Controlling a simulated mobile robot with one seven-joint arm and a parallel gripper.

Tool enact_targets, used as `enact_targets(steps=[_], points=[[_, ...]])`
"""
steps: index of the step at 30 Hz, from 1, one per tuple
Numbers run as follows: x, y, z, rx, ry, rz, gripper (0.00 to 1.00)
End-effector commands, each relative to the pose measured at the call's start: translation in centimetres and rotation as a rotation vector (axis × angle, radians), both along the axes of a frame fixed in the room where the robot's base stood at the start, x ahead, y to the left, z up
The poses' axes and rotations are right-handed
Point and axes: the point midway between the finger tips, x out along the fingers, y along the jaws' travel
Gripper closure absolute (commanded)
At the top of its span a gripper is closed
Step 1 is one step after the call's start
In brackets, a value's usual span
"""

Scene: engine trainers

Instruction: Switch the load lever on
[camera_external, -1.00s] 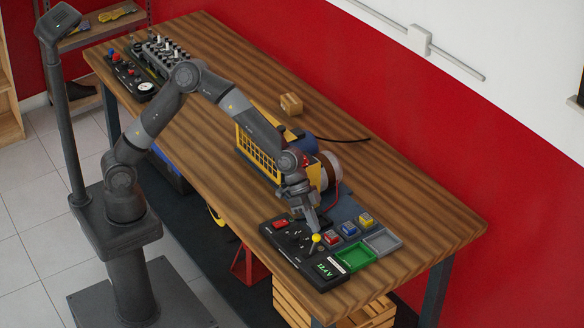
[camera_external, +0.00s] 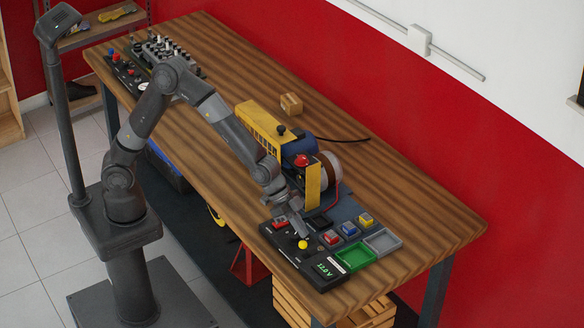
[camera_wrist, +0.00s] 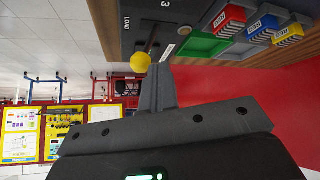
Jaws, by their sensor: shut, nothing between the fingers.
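The load lever's yellow ball knob (camera_external: 303,244) is on the black control panel (camera_external: 283,250) at the near end of the bench. My gripper (camera_external: 301,232) is low over the panel, its shut, empty fingers right by the knob. In the wrist view, the knob (camera_wrist: 140,62) sits just left of the closed fingertips (camera_wrist: 158,72), touching or nearly so. The lever's stem is thin, dark and partly hidden. A LOAD label (camera_wrist: 127,20) shows on the panel. The panel's green display (camera_external: 325,268) seems to read about 12 V.
Red, blue and yellow blocks (camera_external: 348,229) stand beside the panel, near a green tray (camera_external: 355,257) and a grey tray (camera_external: 383,241). The yellow and blue engine trainer (camera_external: 262,132) is just behind my forearm. A small cardboard box (camera_external: 291,104) lies farther back.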

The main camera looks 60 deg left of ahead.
Motion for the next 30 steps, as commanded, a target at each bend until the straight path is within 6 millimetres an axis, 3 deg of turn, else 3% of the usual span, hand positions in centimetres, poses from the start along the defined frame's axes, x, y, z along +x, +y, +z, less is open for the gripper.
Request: enact_targets(steps=[12,23,30], points=[[0.0,0.0,1.5,-0.001,0.000,0.000,1.00],[0.0,0.1,1.7,0.000,0.000,0.000,1.00],[-1.2,1.5,3.2,0.000,-0.002,0.001,1.00]])
